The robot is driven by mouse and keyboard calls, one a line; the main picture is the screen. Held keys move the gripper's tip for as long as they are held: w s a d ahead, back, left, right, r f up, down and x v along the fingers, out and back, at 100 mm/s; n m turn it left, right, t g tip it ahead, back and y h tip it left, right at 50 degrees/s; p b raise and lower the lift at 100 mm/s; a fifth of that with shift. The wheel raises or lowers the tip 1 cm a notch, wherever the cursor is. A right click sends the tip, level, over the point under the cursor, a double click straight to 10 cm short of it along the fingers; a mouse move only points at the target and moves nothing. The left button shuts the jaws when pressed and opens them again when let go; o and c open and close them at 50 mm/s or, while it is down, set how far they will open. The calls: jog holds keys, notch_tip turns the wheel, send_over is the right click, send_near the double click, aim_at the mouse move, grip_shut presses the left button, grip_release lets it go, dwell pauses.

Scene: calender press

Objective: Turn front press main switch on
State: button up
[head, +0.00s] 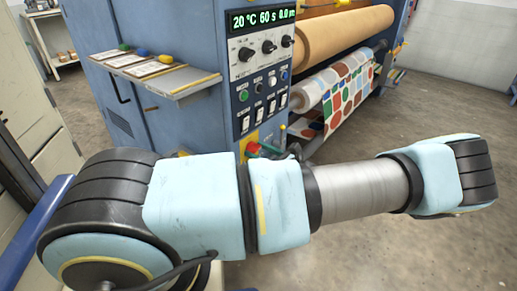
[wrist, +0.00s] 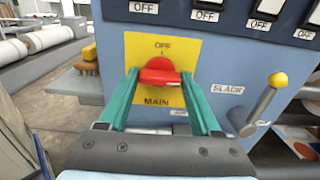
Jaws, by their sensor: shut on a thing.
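The main switch is a red rotary knob (wrist: 158,72) on a yellow plate (wrist: 185,55) on the blue press front. The plate reads OFF above the knob and MAIN below it. The two green fingers of my gripper (wrist: 160,82) are shut on the knob from its left and right sides. The knob's grip looks roughly level, but its pointer is not clear. In the head view, the knob (head: 252,148) shows small beside the green fingertips (head: 270,148), with my arm hiding most of the gripper.
A row of OFF-labelled rocker switches (wrist: 207,15) sits above the plate. A yellow-tipped lever (wrist: 278,80) stands to the right, near a SLACK label. In the head view, a side shelf (head: 165,80) juts out at left, and rollers with patterned fabric (head: 338,92) are at right.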

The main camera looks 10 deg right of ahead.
jog(key=shift+f, duration=0.1)
dwell(0.4)
jog(key=o, duration=1.4)
jog(key=b+v, duration=0.1)
jog(key=v, duration=0.9)
jog(key=shift+s+d, duration=0.3)
jog(key=shift+d, duration=0.1)
